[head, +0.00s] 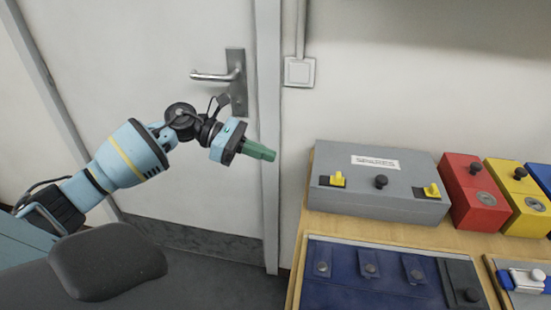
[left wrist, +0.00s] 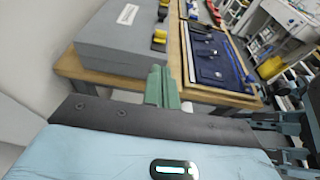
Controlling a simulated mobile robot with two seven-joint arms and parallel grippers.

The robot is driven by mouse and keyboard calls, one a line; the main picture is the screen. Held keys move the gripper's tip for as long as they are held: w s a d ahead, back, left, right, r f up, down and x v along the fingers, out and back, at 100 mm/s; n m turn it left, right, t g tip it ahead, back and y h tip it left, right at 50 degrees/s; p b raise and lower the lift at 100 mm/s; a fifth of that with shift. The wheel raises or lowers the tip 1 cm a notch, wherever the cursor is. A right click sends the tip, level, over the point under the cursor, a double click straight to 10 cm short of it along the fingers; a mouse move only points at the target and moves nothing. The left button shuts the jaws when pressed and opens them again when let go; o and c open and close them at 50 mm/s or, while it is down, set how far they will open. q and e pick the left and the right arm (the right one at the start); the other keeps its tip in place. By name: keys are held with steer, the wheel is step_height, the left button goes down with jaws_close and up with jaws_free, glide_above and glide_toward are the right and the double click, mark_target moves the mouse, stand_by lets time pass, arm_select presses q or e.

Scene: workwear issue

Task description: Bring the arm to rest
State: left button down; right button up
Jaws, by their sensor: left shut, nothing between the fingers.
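My left arm reaches in from the left in the head view. Its gripper (head: 268,154) has green fingers that are shut with nothing between them. It hangs in the air in front of the door frame, left of the grey case and apart from it. In the left wrist view the shut green fingers (left wrist: 162,88) point toward the wooden table, with the grey case beyond on the left. My right gripper is not seen in the head view.
The wooden table (head: 304,232) holds a grey case (head: 372,205) with yellow latches, red (head: 470,205) and yellow (head: 522,212) boxes, and a blue cloth panel (head: 350,290) with snaps. A door with a handle (head: 220,75) stands behind my arm. A light switch (head: 299,72) is on the wall.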

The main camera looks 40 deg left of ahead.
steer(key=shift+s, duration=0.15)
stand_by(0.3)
